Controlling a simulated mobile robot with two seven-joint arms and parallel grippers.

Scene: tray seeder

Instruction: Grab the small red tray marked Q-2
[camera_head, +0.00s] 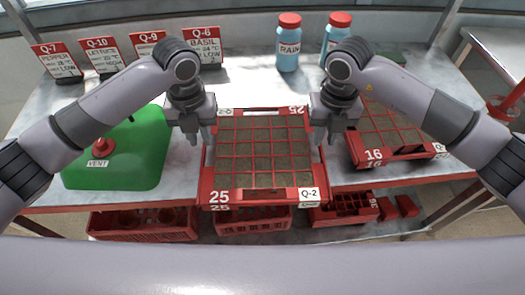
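The red tray marked Q-2 (259,195) sits at the middle of the bench's front. It has a grid of soil-filled cells, a white 25 on its front wall and a Q-2 tag at its front right corner. My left gripper (194,138) points down beside the tray's left edge, with its fingers apart. My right gripper (335,138) points down beside the tray's right edge, also with its fingers apart. Both are near the tray's rear half. I cannot tell whether any fingertip touches the tray.
A green lid with a red vent knob (150,140) lies left. Another red tray, marked 16 (398,155), stands close on the right. Sign cards (57,62) and blue bottles (288,50) stand behind. Red crates (145,228) are below the bench.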

